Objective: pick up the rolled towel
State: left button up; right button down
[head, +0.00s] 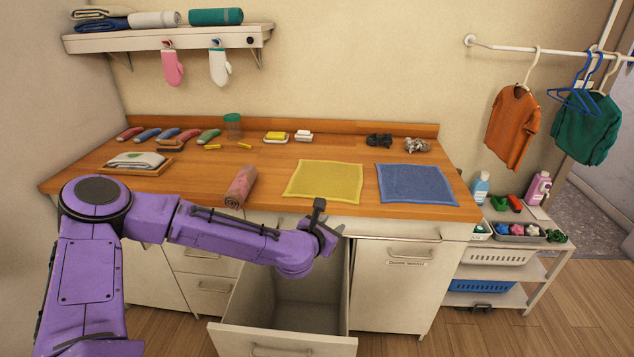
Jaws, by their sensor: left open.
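A reddish-pink rolled towel (241,187) lies on the wooden counter (280,200), close to its front edge and left of the yellow cloth. My left gripper (321,210) is at the counter's front edge, to the right of the towel and apart from it. It is open, with nothing seen between its fingers; the wrist partly hides it. My right gripper is not in view.
A yellow cloth (324,181) and a blue cloth (416,184) lie flat to the right. A drawer (282,338) stands open below my left forearm. A wooden tray (160,170) with a folded cloth is at left. Several small items line the back.

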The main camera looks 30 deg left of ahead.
aim_at(236, 193)
jog(key=z, duration=2.45)
jog(key=k, duration=1.05)
jog(key=u, duration=1.55)
